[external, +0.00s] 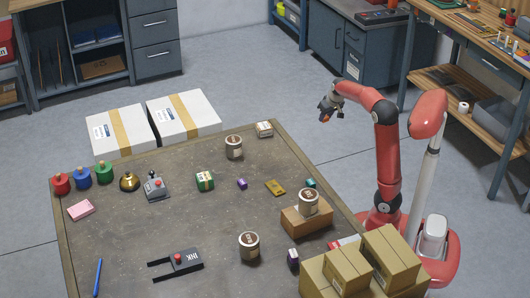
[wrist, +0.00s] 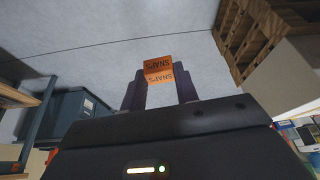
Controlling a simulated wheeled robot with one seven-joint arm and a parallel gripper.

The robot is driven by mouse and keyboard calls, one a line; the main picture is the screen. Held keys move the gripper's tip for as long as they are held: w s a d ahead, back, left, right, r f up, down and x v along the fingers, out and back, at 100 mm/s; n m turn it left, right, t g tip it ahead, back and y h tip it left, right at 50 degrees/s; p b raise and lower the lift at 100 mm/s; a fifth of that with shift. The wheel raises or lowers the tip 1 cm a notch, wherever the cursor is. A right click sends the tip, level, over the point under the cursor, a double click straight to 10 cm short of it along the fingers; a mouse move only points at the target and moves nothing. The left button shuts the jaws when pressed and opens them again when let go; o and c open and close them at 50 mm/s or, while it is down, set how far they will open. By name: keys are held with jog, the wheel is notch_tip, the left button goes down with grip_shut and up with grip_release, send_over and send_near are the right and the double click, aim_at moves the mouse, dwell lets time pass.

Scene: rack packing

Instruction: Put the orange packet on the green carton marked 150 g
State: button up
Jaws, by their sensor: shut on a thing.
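My gripper (external: 325,113) is held up beyond the table's right edge, over the floor. It is shut on the orange packet (wrist: 158,66), marked "SNAPS", which sticks out between the two dark fingers in the wrist view. In the external view the packet (external: 325,119) is a small orange patch, mostly hidden by the fingers. A green carton (external: 205,181) with a pale label stands near the middle of the table, to the left of and well apart from my gripper. Its marking is too small to read.
On the table (external: 215,225), a can (external: 234,147) and a small white box (external: 265,129) stand behind the carton. A purple box (external: 242,184) and a yellow packet (external: 275,187) lie to its right. Another can (external: 308,202) stands on a brown block (external: 306,221). Cardboard boxes (external: 347,268) fill the front right.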

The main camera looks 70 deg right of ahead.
jog(key=w+a+r+n+y, duration=0.1)
jog(key=w+a+r+n, duration=0.3)
jog(key=w+a+r, duration=0.35)
notch_tip(320, 180, up, 21)
jog(key=n+y, duration=0.5)
jog(key=n, duration=0.8)
send_over(279, 156)
jog(key=s, duration=0.1)
jog(key=shift+d+f, duration=0.1)
jog(key=shift+d, duration=0.35)
notch_tip(279, 156, down, 20)
jog(key=shift+r+b, duration=0.15)
jog(key=shift+b, duration=0.75)
